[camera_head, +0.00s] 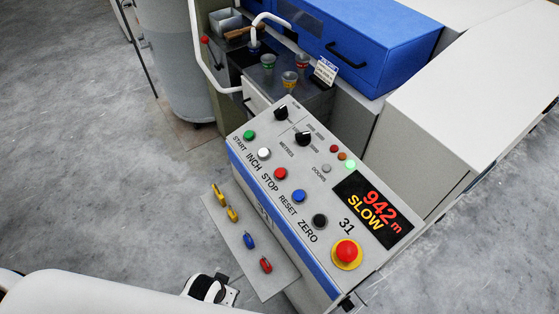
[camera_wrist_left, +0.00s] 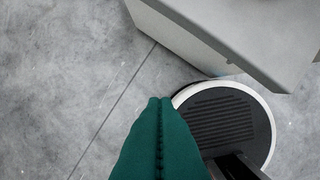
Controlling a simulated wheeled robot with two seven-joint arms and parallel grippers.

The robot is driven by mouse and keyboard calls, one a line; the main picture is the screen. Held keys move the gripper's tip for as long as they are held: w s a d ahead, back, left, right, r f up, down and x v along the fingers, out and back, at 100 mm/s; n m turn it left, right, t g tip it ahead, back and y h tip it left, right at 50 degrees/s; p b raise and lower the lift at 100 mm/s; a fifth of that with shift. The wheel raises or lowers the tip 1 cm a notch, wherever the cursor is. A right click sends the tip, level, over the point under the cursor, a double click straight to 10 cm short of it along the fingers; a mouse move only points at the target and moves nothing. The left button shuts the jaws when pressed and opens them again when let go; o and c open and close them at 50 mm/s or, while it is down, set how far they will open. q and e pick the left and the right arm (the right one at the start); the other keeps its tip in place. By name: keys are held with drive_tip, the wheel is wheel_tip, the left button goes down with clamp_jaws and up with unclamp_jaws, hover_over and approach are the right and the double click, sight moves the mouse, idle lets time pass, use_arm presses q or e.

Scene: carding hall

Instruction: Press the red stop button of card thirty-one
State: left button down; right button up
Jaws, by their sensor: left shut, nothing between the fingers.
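The card thirty-one control panel (camera_head: 325,185) has a sloping grey top marked 31 in the head view. Its red stop button (camera_head: 280,174) sits in a row over the label STOP, between the white INCH button (camera_head: 264,153) and the blue RESET button (camera_head: 298,196). Nothing covers it. A larger red mushroom button (camera_head: 346,251) on a yellow ring is at the panel's near right corner. My left gripper's green fingers (camera_wrist_left: 160,102) are shut and empty over floor in the left wrist view, beside a grey box-like edge. The fingers are not clear in the head view. My right gripper is not in view.
A shelf (camera_head: 239,232) with several coloured clips juts from the panel's front. Black knobs (camera_head: 303,138) and small lamps sit behind the buttons. Cups stand beyond, near a blue cover (camera_head: 365,45). Floor at left is clear.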

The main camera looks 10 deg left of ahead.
use_arm(q)
drive_tip(key=w+d+r+n+t+h+p, duration=0.1)
drive_tip(key=w+r+n+p, duration=0.15)
drive_tip(key=r, duration=0.75)
drive_tip(key=w+d+r+n+t+h+p, duration=0.1)
drive_tip(key=w+d+r+p, duration=0.15)
drive_tip(key=r, duration=0.65)
drive_tip(key=w+d+r+n+t+p, duration=0.1)
drive_tip(key=w+r+p, duration=0.3)
drive_tip(key=r, duration=0.6)
drive_tip(key=w+d+r+n+t+h, duration=0.1)
drive_tip(key=w+r+n+t+h, duration=0.1)
drive_tip(key=w+n, duration=0.6)
drive_tip(key=w+d+r+n+t+h+p, duration=0.1)
drive_tip(key=w+d+r+n+h, duration=0.1)
drive_tip(key=w+n, duration=0.6)
drive_tip(key=shift+w+d+r+n+t+h, duration=0.2)
drive_tip(key=shift+r+n+t+h, duration=0.3)
drive_tip(key=shift+r+h, duration=0.35)
drive_tip(key=shift+f, duration=0.15)
